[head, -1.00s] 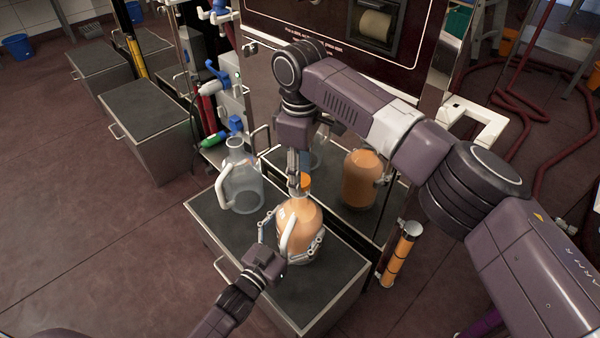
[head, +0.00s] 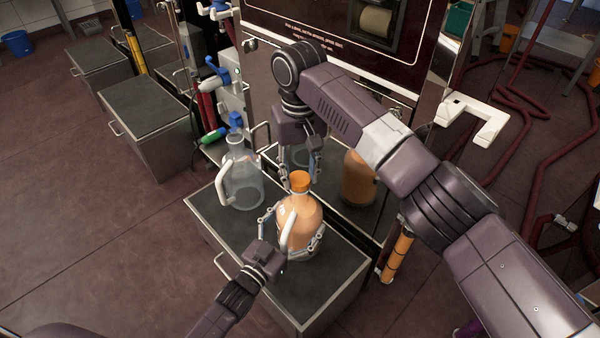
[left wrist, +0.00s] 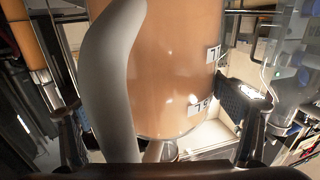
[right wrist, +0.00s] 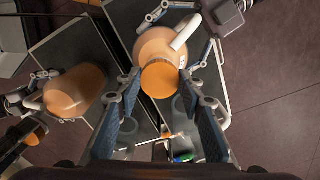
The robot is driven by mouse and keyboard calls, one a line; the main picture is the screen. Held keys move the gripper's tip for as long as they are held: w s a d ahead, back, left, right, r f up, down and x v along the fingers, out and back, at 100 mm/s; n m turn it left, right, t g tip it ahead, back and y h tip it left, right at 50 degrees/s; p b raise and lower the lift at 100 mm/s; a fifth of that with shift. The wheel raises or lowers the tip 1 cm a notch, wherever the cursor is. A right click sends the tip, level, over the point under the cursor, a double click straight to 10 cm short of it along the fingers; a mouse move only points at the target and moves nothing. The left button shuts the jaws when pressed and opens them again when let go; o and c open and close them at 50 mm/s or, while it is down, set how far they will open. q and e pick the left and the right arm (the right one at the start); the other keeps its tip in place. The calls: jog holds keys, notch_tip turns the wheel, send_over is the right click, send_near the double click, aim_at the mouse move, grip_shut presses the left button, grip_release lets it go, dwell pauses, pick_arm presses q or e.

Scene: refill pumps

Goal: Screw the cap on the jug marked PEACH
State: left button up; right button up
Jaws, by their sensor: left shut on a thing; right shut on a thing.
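The orange-filled jug (head: 299,222) stands upright on the dark top of the steel cabinet, its white handle facing my left arm. An orange cap (head: 300,183) sits at the top of its neck. How tightly it is seated cannot be told. My left gripper (head: 291,240) is shut around the jug's body; the jug fills the left wrist view (left wrist: 165,70), where only parts of its label show and no word reads. My right gripper (head: 301,170) points down from above, its fingers shut on either side of the cap (right wrist: 160,79).
A clear jug (head: 243,180) stands left of the orange one on the cabinet top (head: 330,281). The machine's shiny front behind reflects the orange jug (head: 358,178). An orange cylinder (head: 397,255) stands right of the cabinet. The cabinet top's front is clear.

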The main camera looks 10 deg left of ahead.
jog(key=m, duration=0.6)
jog(key=shift+a, duration=0.15)
jog(key=m, duration=0.6)
jog(key=shift+m, duration=0.3)
jog(key=o, duration=0.7)
jog(key=shift+r, duration=0.1)
jog(key=shift+r, duration=2.2)
jog(key=shift+o, duration=0.3)
jog(key=shift+a, duration=0.1)
